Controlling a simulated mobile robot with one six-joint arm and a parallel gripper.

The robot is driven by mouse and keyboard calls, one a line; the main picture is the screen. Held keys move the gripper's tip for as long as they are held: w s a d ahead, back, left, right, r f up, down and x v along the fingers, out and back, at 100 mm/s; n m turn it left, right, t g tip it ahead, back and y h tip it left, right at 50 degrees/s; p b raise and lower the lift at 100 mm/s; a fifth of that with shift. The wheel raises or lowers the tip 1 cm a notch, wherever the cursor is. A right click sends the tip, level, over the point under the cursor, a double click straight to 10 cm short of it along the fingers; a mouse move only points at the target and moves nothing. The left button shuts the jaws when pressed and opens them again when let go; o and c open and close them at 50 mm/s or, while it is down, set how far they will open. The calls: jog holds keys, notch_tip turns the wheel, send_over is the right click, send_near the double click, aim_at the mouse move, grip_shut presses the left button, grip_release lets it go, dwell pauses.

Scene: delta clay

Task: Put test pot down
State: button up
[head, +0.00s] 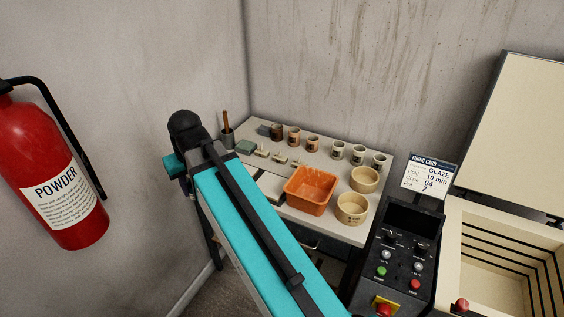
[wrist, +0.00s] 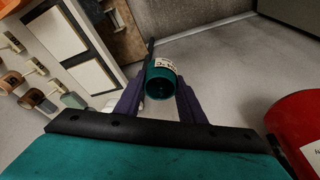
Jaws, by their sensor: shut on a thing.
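My gripper (wrist: 160,86), with purple fingers, is shut on the test pot (wrist: 161,72), a small dark green cylinder with a white label, in the wrist view. The pot's round dark end faces the camera. Behind it is grey floor, and the table lies to its left. In the head view my arm hides the gripper and the held pot. The table (head: 333,228) there carries a row of small pots (head: 337,150) at the back right and a brown group (head: 294,138) beside them.
An orange tub (head: 311,190) and two cream bowls (head: 364,179) (head: 351,208) stand on the table's front. A control box (head: 398,256), firing card (head: 430,174) and open kiln (head: 490,245) are at right. A red extinguisher (head: 45,160) hangs at left.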

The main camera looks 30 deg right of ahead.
jog(key=shift+w+a, duration=0.25)
jog(key=shift+a, duration=0.05)
jog(key=shift+d, duration=0.1)
jog(key=shift+w+d, duration=0.2)
jog(key=shift+d, duration=0.2)
jog(key=w+d+f, duration=0.2)
jog(key=d, duration=1.8)
jog(key=w+d+f, duration=0.1)
jog(key=d+f, duration=0.1)
jog(key=d, duration=1.7)
jog(key=s+d, duration=0.2)
jog(key=d, duration=0.4)
jog(key=s+d+f+n, duration=0.1)
jog(key=s+d, duration=0.1)
jog(key=d, duration=0.5)
jog(key=shift+s+f+p, duration=0.3)
jog(key=shift+s+p, duration=0.05)
jog(key=shift+p, duration=0.05)
jog(key=shift+f, duration=0.1)
